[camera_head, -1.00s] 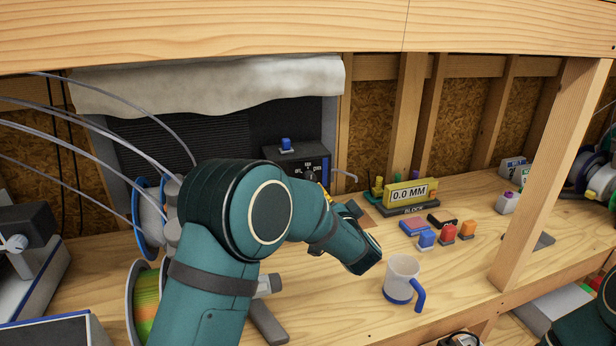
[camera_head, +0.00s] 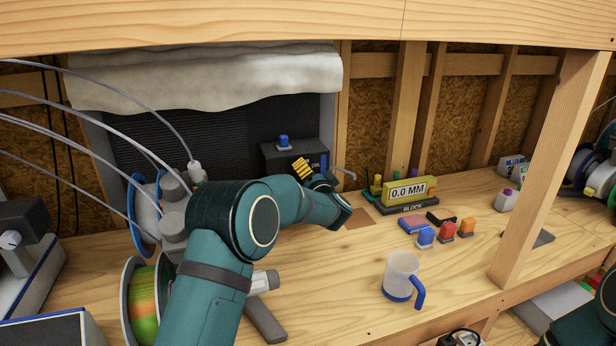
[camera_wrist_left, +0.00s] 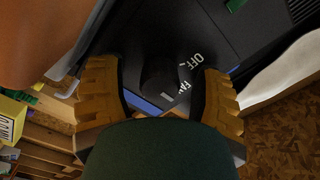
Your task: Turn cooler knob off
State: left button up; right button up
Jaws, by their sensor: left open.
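The cooler (camera_head: 268,158) is a dark box at the back of the bench, with a small blue item on top. In the left wrist view its dark panel (camera_wrist_left: 200,35) carries white lettering reading "OFF" and "FA…". A dark round knob (camera_wrist_left: 160,72) shows beside the lettering, partly lost in shadow. My left gripper (camera_wrist_left: 160,85) is open, with one yellow finger on each side of the knob; I cannot tell whether they touch it. In the head view the gripper (camera_head: 303,168) is in front of the cooler and hides its knob. My right gripper is out of view.
A mug (camera_head: 402,274) stands near the front. A yellow display block (camera_head: 409,191) and several small coloured items are right of the cooler. Filament spools (camera_head: 145,300) stand on the left. A wooden post (camera_head: 549,170) rises at right.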

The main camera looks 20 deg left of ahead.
pick_arm(q)
grip_shut()
jog(key=shift+n, duration=1.2)
jog(key=n, duration=0.2)
jog(key=shift+n, duration=0.3)
jog(key=n, duration=0.3)
jog(key=shift+f+n, duration=0.1)
jog(key=shift+n, duration=0.2)
jog(key=shift+n+b, duration=0.75)
jog(key=shift+n, duration=0.95)
